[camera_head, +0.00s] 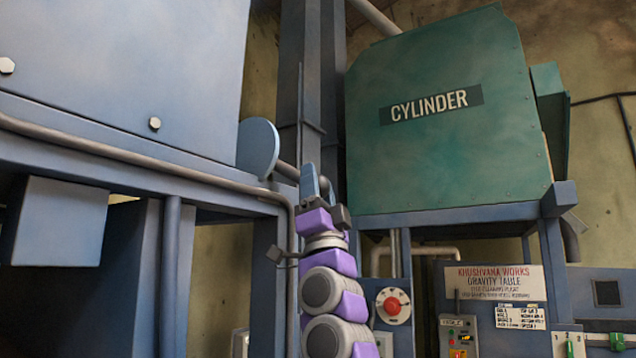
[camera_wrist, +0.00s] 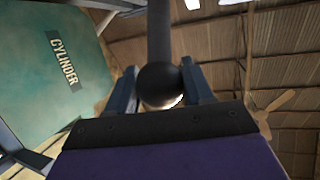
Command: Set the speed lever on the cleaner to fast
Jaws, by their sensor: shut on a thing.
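In the wrist view a dark round knob (camera_wrist: 160,86) sits at the end of a dark rod (camera_wrist: 159,32), and I take it for the speed lever. My gripper (camera_wrist: 160,72) has one finger on each side of the knob and is shut on it. In the head view my gripper (camera_head: 318,180) is raised at the middle, beside the blue-grey machine on the left. The lever cannot be made out in the head view. No speed markings can be read in either view.
A green box marked CYLINDER (camera_head: 440,120) stands right of my arm. A round plate (camera_head: 258,148) and a grey pipe (camera_head: 150,160) are close on the left. Below right are a red button (camera_head: 392,305), a control box (camera_head: 458,336) and a Gravity Table sign (camera_head: 496,283).

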